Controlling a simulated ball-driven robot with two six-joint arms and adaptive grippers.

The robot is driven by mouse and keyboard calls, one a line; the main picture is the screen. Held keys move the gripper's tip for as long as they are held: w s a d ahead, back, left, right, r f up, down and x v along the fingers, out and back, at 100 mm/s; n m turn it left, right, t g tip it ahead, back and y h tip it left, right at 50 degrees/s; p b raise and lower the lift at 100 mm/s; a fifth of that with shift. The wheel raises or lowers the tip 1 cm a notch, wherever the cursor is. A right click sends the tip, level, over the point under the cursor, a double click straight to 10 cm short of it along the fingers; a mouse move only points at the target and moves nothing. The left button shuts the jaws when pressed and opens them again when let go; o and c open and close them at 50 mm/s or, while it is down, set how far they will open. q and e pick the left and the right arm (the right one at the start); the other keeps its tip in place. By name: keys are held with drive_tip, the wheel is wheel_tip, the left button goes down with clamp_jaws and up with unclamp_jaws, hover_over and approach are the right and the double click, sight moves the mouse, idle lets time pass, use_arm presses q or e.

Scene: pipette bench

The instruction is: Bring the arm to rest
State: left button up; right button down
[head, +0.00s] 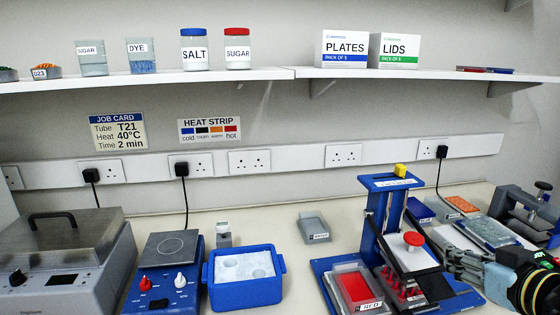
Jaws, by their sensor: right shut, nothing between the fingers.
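My right gripper (456,263) comes in from the lower right with its fingertips pointing left. It is shut and empty, above the bench just right of the blue pipette stand (372,215). I cannot tell whether it touches the stand or anything under it. My left gripper is out of view.
A blue ice box (244,294), a hotplate (168,283) and a grey lidded machine (60,270) stand left. Trays (488,233) and a black press (525,212) are right, close to my arm. Bare bench (290,282) lies between box and stand. A shelf (270,74) runs above.

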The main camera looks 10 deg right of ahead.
drive_tip(key=s+a+f+g+h, duration=0.15)
drive_tip(key=s+a+g, duration=0.3)
drive_tip(key=s, duration=0.65)
drive_tip(key=s+a+f+g, duration=0.2)
drive_tip(key=s+a+g, duration=0.25)
drive_tip(key=s, duration=0.65)
wheel_tip(320, 180, down, 36)
drive_tip(key=s+d+f+g+b, duration=0.1)
drive_tip(key=s+d+g+b, duration=0.15)
drive_tip(key=b, duration=0.95)
drive_tip(key=s+f+b, duration=0.3)
drive_tip(key=s+f, duration=0.3)
drive_tip(key=f, duration=0.3)
drive_tip(key=s+d+f+g+b, duration=0.1)
drive_tip(key=s+f+b, duration=0.3)
drive_tip(key=f, duration=0.5)
drive_tip(key=s+f+b, duration=0.4)
drive_tip(key=s+f, duration=0.5)
drive_tip(key=f, duration=0.1)
drive_tip(key=shift+d, duration=0.25)
drive_tip(key=shift+s+f+g, duration=0.1)
drive_tip(key=shift+g, duration=0.15)
